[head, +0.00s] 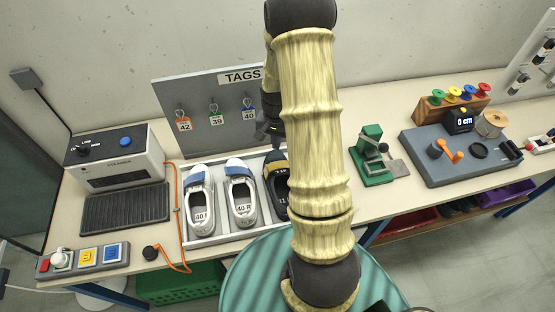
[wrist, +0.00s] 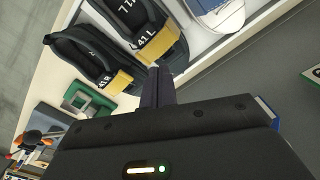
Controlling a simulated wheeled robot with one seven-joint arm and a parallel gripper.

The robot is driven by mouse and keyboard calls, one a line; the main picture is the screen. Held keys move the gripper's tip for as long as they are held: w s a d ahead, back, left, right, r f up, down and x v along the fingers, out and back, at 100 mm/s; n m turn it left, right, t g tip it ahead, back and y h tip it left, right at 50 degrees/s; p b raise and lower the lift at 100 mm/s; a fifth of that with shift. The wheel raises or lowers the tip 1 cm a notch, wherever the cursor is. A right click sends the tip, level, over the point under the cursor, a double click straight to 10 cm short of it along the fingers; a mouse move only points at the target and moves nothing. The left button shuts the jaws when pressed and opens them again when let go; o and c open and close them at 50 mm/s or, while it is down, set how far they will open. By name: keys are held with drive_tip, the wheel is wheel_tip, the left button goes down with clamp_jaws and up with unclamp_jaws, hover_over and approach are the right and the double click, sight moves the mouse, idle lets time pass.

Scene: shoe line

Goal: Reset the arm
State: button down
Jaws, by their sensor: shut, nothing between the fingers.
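My gripper (wrist: 160,84) is shut and empty in the wrist view, its dark fingers close together in front of the black shoes. In the head view my arm rises through the middle, and the gripper (head: 268,132) shows only partly beside it, in front of the tag board (head: 170,90). A black shoe marked 41 L (wrist: 150,30) and one marked 41 R (wrist: 85,62) show in the wrist view. I cannot tell whether the fingers touch a shoe.
A white tray (head: 213,243) holds white shoes marked 40 and a dark shoe. A labelled machine (head: 120,172) stands left. A green press (head: 372,155) and a grey winding station (head: 440,165) stand right.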

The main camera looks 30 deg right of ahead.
idle(0.4)
drive_tip(key=s+a+r+n+t+b, duration=0.2)
drive_tip(key=s+a+r+n+b, duration=0.4)
drive_tip(key=s+a, duration=0.6)
wheel_tip(320, 180, up, 3)
drive_tip(key=a+n, duration=0.1)
drive_tip(key=n, duration=0.2)
drive_tip(key=shift+s+a+t, duration=0.3)
drive_tip(key=shift+s+a, duration=0.05)
drive_tip(key=shift+a, duration=0.05)
drive_tip(key=shift+w+f, duration=0.1)
